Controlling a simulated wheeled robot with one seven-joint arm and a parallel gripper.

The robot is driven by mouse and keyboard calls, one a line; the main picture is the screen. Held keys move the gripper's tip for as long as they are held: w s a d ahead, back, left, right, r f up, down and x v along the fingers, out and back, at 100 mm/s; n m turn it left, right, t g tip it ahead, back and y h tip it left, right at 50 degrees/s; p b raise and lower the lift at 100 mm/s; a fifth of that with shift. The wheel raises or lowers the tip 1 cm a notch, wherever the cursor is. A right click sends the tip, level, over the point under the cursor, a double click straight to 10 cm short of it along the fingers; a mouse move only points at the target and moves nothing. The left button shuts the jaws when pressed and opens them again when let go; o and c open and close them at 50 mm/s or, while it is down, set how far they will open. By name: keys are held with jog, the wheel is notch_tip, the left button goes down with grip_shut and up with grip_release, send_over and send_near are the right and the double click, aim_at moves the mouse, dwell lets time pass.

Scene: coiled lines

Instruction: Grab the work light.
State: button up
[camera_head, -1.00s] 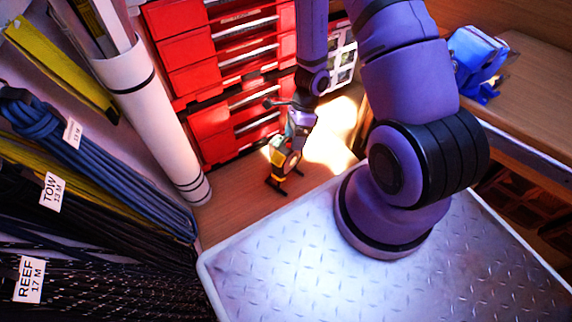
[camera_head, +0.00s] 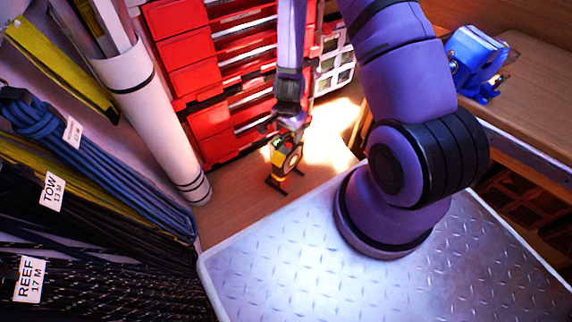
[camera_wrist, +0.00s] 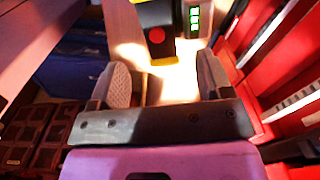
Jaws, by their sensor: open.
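The work light (camera_head: 283,163) is a small yellow and black lamp standing on black feet on the wooden floor, in front of the red drawers. In the wrist view its upper part (camera_wrist: 157,36) shows a red button and a green-lit display, cut off by the top edge. My gripper (camera_head: 286,134) is right above the lamp and hides part of its top in the head view. In the wrist view my gripper (camera_wrist: 163,70) is open, with nothing between the fingers. The lamp lies just ahead of the fingertips, its display side close to the right finger. I cannot tell whether they touch.
Red drawers (camera_head: 190,65) stand close behind the lamp. A white tube (camera_head: 150,105) and hanging coiled lines (camera_head: 90,160) are on the left. A workbench (camera_head: 535,85) with a blue vise (camera_head: 475,60) is on the right. Some bare floor (camera_head: 232,207) lies left of the lamp.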

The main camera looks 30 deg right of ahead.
aim_at(288, 144)
jog(key=shift+s+f, duration=0.1)
jog(key=shift+f, duration=2.75)
grip_shut()
